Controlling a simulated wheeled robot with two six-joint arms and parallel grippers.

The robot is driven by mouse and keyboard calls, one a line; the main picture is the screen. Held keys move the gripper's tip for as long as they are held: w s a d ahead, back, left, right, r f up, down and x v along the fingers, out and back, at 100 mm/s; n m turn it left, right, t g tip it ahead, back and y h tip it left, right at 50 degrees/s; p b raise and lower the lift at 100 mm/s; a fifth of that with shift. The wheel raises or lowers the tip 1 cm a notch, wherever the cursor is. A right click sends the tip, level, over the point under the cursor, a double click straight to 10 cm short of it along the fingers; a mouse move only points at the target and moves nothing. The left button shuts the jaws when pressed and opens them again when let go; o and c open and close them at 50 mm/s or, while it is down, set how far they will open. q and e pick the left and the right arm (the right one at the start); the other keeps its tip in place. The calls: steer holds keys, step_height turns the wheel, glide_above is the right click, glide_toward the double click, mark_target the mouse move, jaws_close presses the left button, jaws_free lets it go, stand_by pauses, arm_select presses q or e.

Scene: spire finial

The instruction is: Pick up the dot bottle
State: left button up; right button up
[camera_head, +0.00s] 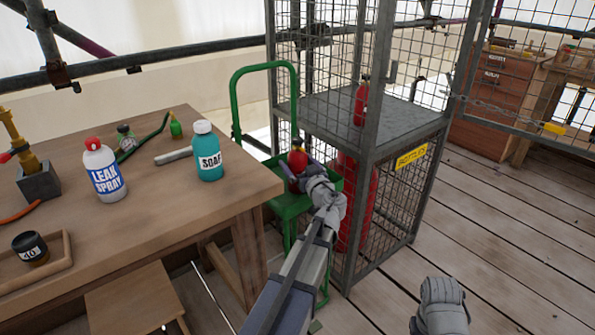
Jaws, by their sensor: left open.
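No label reading "dot" can be made out. A small red rounded bottle-like object (298,161) with a dark top stands at the green hand truck (291,204), its lower part hidden. My left gripper (299,172) is open right at this object, fingers close to its lower part; I cannot tell whether they touch it. My left arm comes up from the bottom middle. A grey part of my right arm shows at the bottom right; its fingers cannot be made out.
A wire cage (415,195) with red cylinders (357,205) stands right of the hand truck. Floor at right is clear.

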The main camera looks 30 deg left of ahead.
arm_select(q)
jaws_close()
stand_by(0.8)
